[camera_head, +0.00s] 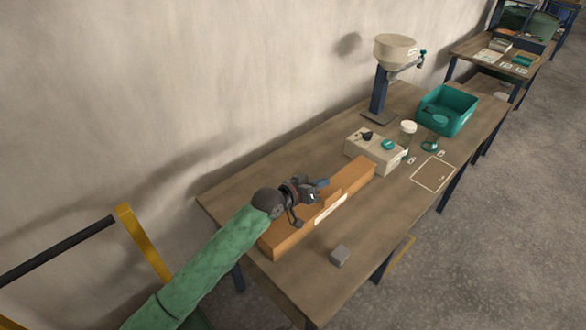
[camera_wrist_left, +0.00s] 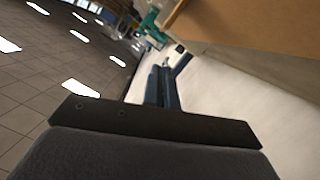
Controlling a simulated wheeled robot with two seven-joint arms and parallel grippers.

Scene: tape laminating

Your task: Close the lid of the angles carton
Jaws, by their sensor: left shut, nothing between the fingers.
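The angles carton (camera_head: 285,239) is a long orange-brown box with a white label on its front side, lying along the near part of the workbench in the head view. Its top edge steps up towards the right end, and my arm hides part of its top, so I cannot tell the lid's exact angle. My left gripper (camera_head: 322,183) is shut and empty, just above the back middle of the carton. In the left wrist view the gripper's blue fingers (camera_wrist_left: 162,82) are together, and a brown cardboard panel (camera_wrist_left: 235,22) fills the upper right. My right gripper is not in view.
A beige box (camera_head: 372,152), a white-lidded jar (camera_head: 408,128), a teal bin (camera_head: 447,110) and a hopper stand (camera_head: 396,52) are farther right. The wall runs close behind.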

